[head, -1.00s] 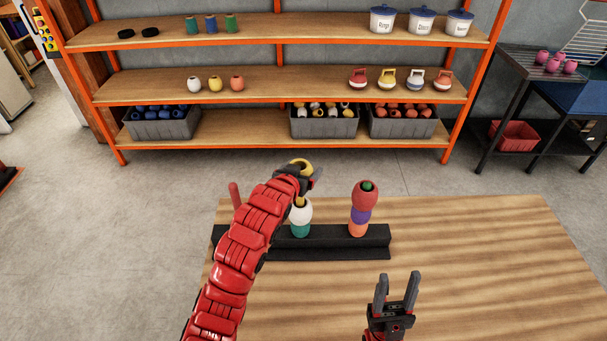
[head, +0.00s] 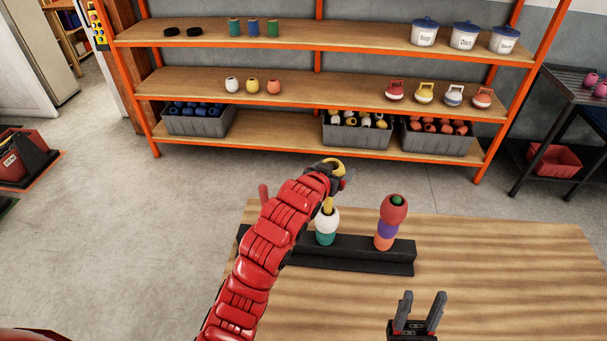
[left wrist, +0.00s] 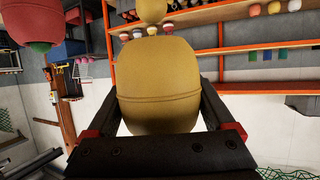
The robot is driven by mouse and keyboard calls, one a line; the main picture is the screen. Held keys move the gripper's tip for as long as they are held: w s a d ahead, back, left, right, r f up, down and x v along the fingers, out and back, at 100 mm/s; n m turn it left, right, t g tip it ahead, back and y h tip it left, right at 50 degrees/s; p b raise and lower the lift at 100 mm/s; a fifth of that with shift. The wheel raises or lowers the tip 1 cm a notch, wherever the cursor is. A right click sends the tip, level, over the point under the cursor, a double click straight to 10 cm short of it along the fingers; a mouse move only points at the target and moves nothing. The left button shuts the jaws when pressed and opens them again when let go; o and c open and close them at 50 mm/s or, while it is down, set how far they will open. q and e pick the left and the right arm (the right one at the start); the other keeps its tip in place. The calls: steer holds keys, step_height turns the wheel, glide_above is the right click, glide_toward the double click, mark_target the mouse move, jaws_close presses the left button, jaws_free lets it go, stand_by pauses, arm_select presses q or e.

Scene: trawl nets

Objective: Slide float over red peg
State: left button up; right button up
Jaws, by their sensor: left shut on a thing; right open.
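My left gripper (head: 337,180) is shut on a yellow float (head: 334,164), which fills the middle of the left wrist view (left wrist: 158,85) between the two fingers. It is held above the middle, yellow peg (head: 328,205) of a black rack (head: 350,253). That peg carries a white float (head: 326,221) over a green float (head: 326,238). The red peg (head: 263,192) stands at the rack's left end; its top shows bare and its lower part is hidden behind my left arm. My right gripper (head: 420,312) is open and empty over the table's front.
The right peg (head: 397,199), green-tipped, carries red (head: 393,210), purple and orange floats. The wooden table (head: 500,265) is clear to the right. Behind it, a shelf unit (head: 300,95) holds floats, spools, tubs and grey crates.

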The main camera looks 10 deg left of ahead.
stand_by(0.4)
arm_select(q)
steer(key=a+r+p, duration=0.2)
steer(key=a+r, duration=0.2)
steer(key=a, duration=1.4)
step_height(320, 180, down, 11)
steer(key=b, duration=0.7)
steer(key=shift+r, duration=0.15)
steer(key=o, duration=1.2)
steer(key=shift+s+r, duration=0.1)
